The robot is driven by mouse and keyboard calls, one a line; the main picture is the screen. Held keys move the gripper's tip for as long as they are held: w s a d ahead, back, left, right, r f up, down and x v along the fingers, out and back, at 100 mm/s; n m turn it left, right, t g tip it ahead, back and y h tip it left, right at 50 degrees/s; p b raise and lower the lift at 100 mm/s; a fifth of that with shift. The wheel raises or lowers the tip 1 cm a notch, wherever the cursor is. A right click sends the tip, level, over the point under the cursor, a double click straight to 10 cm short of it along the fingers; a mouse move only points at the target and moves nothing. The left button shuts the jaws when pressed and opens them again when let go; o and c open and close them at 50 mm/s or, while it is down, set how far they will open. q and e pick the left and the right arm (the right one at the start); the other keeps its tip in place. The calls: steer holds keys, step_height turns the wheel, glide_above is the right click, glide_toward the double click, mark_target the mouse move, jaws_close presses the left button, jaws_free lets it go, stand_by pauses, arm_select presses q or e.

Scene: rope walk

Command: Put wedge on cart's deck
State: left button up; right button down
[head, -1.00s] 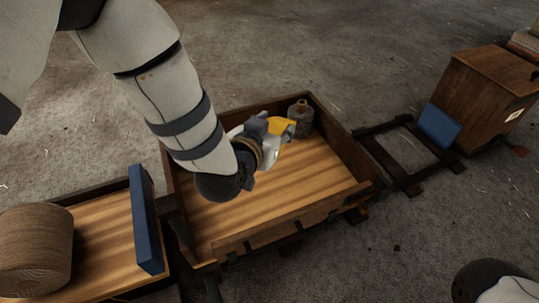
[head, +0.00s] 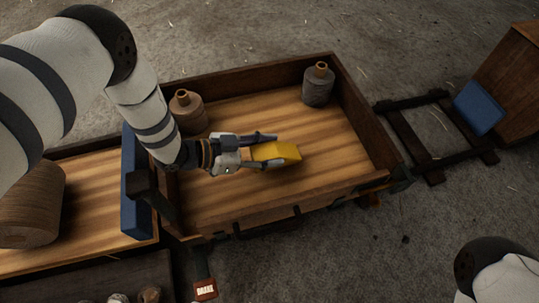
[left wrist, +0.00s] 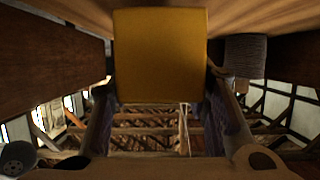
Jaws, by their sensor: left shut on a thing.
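The yellow wedge (head: 285,152) is over the middle of the cart's wooden deck (head: 325,130). My left gripper (head: 272,150) is shut on the wedge, with one finger on each side. In the left wrist view the wedge (left wrist: 160,55) fills the space between the two fingers (left wrist: 160,85), with the deck (left wrist: 255,12) along the top of the picture. The wedge is low over the boards; I cannot tell whether it touches them. My right gripper is not in view; only part of my right arm shows at the lower right.
Raised wooden sides (head: 250,82) enclose the deck. Another blue board (head: 478,108) stands at right.

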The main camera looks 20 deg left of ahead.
arm_select(q)
step_height(320, 180, down, 3)
steer(key=shift+r+b, duration=0.2)
steer(key=shift+b, duration=0.15)
steer(key=shift+r, duration=0.15)
steer(key=o, duration=1.3)
steer(key=shift+f, duration=0.2)
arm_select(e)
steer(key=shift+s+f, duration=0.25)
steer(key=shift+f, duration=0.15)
arm_select(q)
steer(key=shift+r, duration=0.35)
steer(key=p+v, duration=0.2)
steer(key=v, duration=0.4)
steer(key=shift+s+a+r+p, duration=0.1)
steer(key=shift+a+r+p, duration=0.15)
steer(key=shift+p, duration=0.1)
steer(key=shift+s+a, duration=0.25)
steer(key=shift+a, duration=0.05)
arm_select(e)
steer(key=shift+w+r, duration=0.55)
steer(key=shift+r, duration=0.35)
